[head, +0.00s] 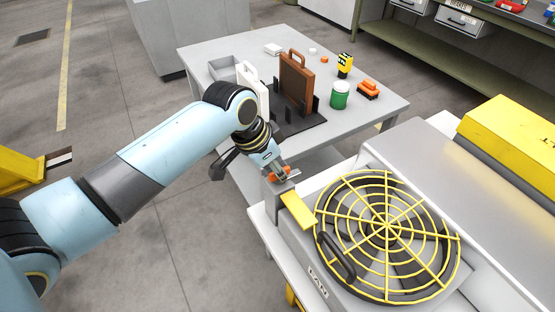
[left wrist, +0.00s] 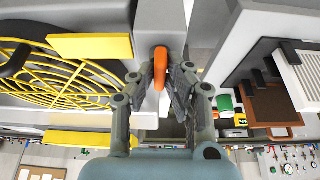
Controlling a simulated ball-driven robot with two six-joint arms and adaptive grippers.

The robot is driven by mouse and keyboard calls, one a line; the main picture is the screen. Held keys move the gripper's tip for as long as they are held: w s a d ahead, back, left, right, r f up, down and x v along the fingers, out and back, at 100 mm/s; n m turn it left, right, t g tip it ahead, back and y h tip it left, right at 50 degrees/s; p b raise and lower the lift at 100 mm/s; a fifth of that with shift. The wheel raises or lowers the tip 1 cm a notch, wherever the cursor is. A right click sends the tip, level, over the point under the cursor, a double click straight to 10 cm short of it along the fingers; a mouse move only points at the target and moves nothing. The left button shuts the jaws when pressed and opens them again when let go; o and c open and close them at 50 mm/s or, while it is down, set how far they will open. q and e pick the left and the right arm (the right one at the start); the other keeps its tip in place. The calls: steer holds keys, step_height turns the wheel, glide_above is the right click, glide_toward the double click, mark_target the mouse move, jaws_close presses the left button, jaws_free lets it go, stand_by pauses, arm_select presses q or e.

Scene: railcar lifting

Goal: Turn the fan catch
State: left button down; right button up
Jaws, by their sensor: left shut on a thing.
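The fan unit carries a round yellow wire guard (head: 387,232) with a black handle (head: 335,257), and the guard lies closed over the fan opening. The orange fan catch (left wrist: 160,66) stands at the unit's corner beside the guard. My left gripper (head: 280,174) reaches down to this corner from the left, and its fingers are shut on the catch. In the left wrist view the left gripper's fingers (left wrist: 163,85) sit on both sides of the orange piece. The fingers partly hide the catch in the head view. My right gripper is not in view.
A yellow block (head: 297,210) lies between the catch and the guard. A grey table (head: 205,55) behind holds a brown case (head: 296,80), a white case, a green can (head: 340,95) and small orange parts. A yellow-topped housing (head: 515,135) stands at the right.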

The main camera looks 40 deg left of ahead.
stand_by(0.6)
arm_select(q)
steer(key=c, duration=1.4)
jaws_free()
steer(key=shift+o, duration=0.2)
steer(key=v, duration=1.2)
steer(key=shift+s, duration=0.1)
